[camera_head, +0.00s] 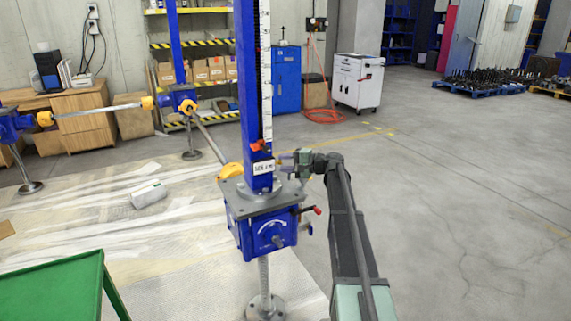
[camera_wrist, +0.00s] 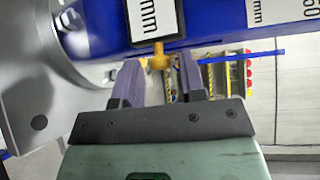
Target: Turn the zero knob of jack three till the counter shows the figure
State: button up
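The nearest jack has a blue gearbox (camera_head: 262,228) and a tall blue column (camera_head: 254,90) with a white scale. I cannot tell its number. A small white counter plate (camera_head: 264,168) sits low on the column; its figures are too small to read. In the wrist view a white plate (camera_wrist: 155,18) shows only "mm". A small brass knob (camera_wrist: 160,60) sticks out below this plate. My gripper (camera_wrist: 159,62) is open, with its two purple-grey fingers apart on either side of the knob and no visible contact. In the head view my gripper (camera_head: 288,161) is right beside the column.
A red-tipped crank handle (camera_head: 316,210) sticks out from the gearbox's right side. A red pointer (camera_head: 259,146) sits above the counter plate. A green table (camera_head: 55,290) stands at the front left. Shafts with orange couplings (camera_head: 147,103) run left.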

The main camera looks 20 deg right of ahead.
jog(key=shift+o, duration=0.5)
jog(key=p+v, duration=0.1)
jog(key=v, duration=0.9)
jog(key=shift+s+d, duration=0.25)
jog(key=shift+r, duration=0.1)
